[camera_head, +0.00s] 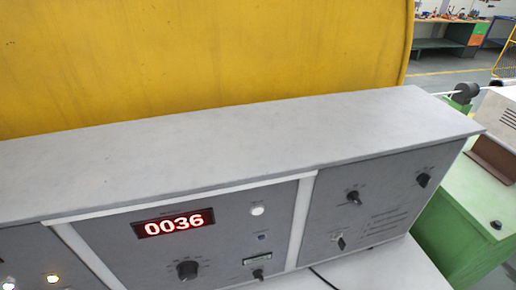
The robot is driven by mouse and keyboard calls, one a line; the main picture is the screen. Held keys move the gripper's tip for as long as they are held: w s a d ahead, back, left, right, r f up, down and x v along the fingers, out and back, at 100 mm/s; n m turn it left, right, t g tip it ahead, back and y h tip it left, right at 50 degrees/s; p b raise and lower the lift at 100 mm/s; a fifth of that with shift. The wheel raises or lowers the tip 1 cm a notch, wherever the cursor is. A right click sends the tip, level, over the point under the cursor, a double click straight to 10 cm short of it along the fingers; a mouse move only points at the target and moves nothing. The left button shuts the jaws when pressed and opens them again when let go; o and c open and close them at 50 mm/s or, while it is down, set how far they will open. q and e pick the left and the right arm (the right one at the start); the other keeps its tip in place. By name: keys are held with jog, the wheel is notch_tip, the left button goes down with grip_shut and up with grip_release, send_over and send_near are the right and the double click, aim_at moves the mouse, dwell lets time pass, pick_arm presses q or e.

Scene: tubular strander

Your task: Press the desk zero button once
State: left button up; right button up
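The grey control desk (240,138) crosses the view, its sloped front carrying three panels. On the middle panel a red-lit display (174,223) reads 0036. Right of the display is a round pale button (257,210). Below that is a small dark bluish button (262,237). Their labels are too small to read, so I cannot tell which is the zero button. Neither of my grippers is in view.
The middle panel also has a black knob (187,270) and a small switch (258,274). The right panel has two dark knobs (353,198) (423,180) and a key switch (340,242). A large yellow housing (200,50) rises behind. A green machine base (470,200) stands right.

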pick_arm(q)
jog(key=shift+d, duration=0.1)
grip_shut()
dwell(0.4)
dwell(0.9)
